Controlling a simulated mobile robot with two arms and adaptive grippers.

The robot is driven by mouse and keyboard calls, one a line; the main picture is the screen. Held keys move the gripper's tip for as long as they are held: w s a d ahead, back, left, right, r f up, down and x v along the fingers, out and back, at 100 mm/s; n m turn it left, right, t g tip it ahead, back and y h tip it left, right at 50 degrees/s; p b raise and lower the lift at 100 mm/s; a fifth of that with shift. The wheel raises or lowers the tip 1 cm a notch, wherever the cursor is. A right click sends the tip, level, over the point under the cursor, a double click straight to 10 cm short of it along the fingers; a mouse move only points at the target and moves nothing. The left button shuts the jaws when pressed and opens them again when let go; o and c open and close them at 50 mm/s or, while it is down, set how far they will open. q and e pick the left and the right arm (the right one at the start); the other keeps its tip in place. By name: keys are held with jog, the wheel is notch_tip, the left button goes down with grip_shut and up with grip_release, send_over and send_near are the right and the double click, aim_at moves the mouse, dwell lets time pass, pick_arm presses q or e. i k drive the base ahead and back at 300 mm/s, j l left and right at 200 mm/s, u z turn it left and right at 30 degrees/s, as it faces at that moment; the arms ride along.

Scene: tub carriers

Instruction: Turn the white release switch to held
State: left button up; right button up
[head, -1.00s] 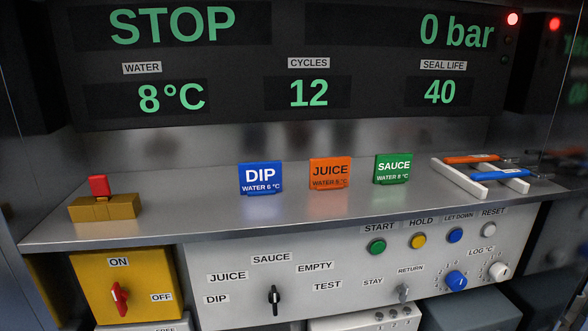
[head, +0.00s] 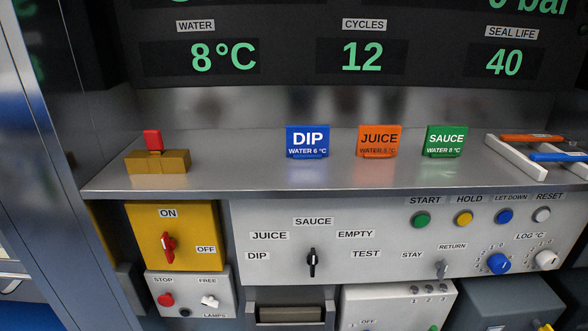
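Neither of my grippers is in view.
The yellow panel (head: 205,220) above carries a red ON/OFF handle (head: 168,247). A black selector (head: 312,262) is to the right. The metal shelf (head: 240,175) holds a brass block (head: 158,162), three coloured tags and white-framed tools (head: 515,158). A dark metal post (head: 75,230) stands left.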

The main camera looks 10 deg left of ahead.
aim_at(211, 301)
jog(key=u, duration=1.15)
